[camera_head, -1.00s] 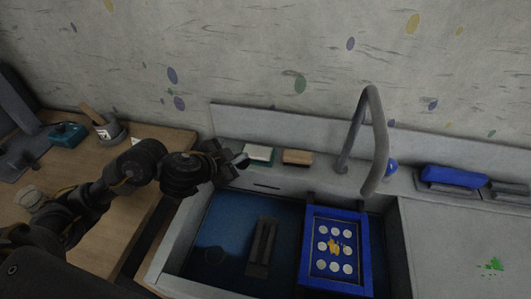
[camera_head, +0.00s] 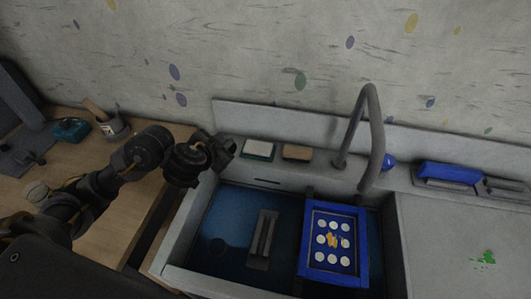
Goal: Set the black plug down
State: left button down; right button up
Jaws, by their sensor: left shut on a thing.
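My left gripper (camera_head: 224,149) reaches in from the left, above the back left corner of the sink (camera_head: 183,238). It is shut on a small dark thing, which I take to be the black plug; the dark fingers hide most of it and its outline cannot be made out. The gripper is beside the white-topped green sponge (camera_head: 259,149) on the back ledge. A dark round spot, perhaps the drain (camera_head: 217,245), shows on the blue sink floor. My right gripper is not in view.
In the sink lie a dark grey holder (camera_head: 262,240) and a blue frame (camera_head: 306,246) with white dots. A grey faucet (camera_head: 375,130) arches over it. A brown block (camera_head: 297,152) sits on the ledge, and a blue cloth (camera_head: 449,173) at right. A wooden table (camera_head: 100,170) stands at left.

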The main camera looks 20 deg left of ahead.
pick_arm(q)
jog(key=w+a+f+b, duration=0.2)
jog(key=w+f+b, duration=0.1)
jog(key=b, duration=0.1)
jog(key=w+a+f+b, duration=0.1)
jog(key=w+f+b, duration=0.2)
jog(key=w+b, duration=0.1)
jog(key=w+a+f+b, duration=0.2)
jog(key=w+b, duration=0.2)
jog(key=b, duration=0.1)
jog(key=shift+w+a+f, duration=0.1)
jog(key=shift+a+f, duration=0.2)
jog(key=shift+f, duration=0.1)
jog(key=shift+w+a+f, duration=0.1)
jog(key=shift+w, duration=0.25)
jog(key=f, duration=0.1)
jog(key=f+b, duration=0.2)
jog(key=shift+w+a+f, duration=0.15)
jog(key=shift+w+a, duration=0.05)
jog(key=shift+w, duration=0.1)
jog(key=shift+f, duration=0.55)
jog(key=c, duration=1.6)
grip_release()
jog(key=shift+o, duration=0.2)
